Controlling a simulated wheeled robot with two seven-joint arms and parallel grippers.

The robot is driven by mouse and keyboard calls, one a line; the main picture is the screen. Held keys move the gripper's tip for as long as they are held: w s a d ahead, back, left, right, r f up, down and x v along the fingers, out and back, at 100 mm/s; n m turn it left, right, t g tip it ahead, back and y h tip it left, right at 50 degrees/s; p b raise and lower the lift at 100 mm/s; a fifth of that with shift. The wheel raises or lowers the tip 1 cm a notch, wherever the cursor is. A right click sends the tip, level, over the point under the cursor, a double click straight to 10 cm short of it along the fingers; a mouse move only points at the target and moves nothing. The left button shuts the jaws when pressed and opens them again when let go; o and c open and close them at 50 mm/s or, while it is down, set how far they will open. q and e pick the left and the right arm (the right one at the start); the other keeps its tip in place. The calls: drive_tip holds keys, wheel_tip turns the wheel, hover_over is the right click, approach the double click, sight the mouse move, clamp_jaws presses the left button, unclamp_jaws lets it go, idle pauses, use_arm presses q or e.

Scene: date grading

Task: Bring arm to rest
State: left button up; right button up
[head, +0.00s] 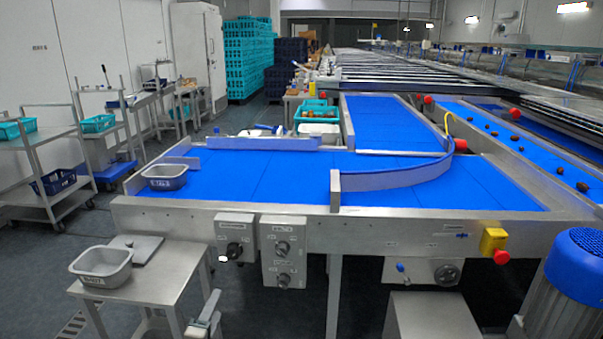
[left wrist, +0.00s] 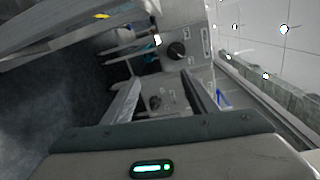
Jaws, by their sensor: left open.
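My left gripper (head: 210,312) shows low in the head view, in front of the conveyor's control boxes and to the right of the small steel table (head: 150,290). In the left wrist view the two fingers of this gripper (left wrist: 162,98) stand apart with nothing between them. A control box with dark knobs (left wrist: 176,50) shows beyond the fingers. My right gripper is in neither view.
Another grey tub (head: 165,177) sits on the blue conveyor (head: 260,175). Control boxes (head: 283,250) project from its front. A blue-capped motor (head: 578,258) stands at right.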

use_arm(q)
drive_tip(key=s+f+n+g+p, duration=0.1)
drive_tip(key=s+f+n+g, duration=0.15)
drive_tip(key=s+f, duration=0.4)
drive_tip(key=s+d+f+n+g+p, duration=0.1)
drive_tip(key=s+f+n+g, duration=0.2)
drive_tip(key=f, duration=0.7)
drive_tip(key=s+f+n+g+p, duration=0.1)
drive_tip(key=s+f+n, duration=0.2)
drive_tip(key=s+f, duration=0.4)
drive_tip(key=s+d+f+n+g+p, duration=0.1)
drive_tip(key=s+d+f+n, duration=0.1)
drive_tip(key=s+f, duration=0.3)
drive_tip(key=s+d+f+n+g, duration=0.2)
drive_tip(key=s+f+n, duration=0.2)
drive_tip(key=s, duration=0.8)
drive_tip(key=s+d+f+n+g+p, duration=0.1)
drive_tip(key=s+d+f+n+g, duration=0.1)
drive_tip(key=s+f, duration=0.5)
drive_tip(key=s+n, duration=0.1)
drive_tip(key=s, duration=0.1)
drive_tip(key=shift+s+f+h+p, duration=0.35)
drive_tip(key=shift+h, duration=0.05)
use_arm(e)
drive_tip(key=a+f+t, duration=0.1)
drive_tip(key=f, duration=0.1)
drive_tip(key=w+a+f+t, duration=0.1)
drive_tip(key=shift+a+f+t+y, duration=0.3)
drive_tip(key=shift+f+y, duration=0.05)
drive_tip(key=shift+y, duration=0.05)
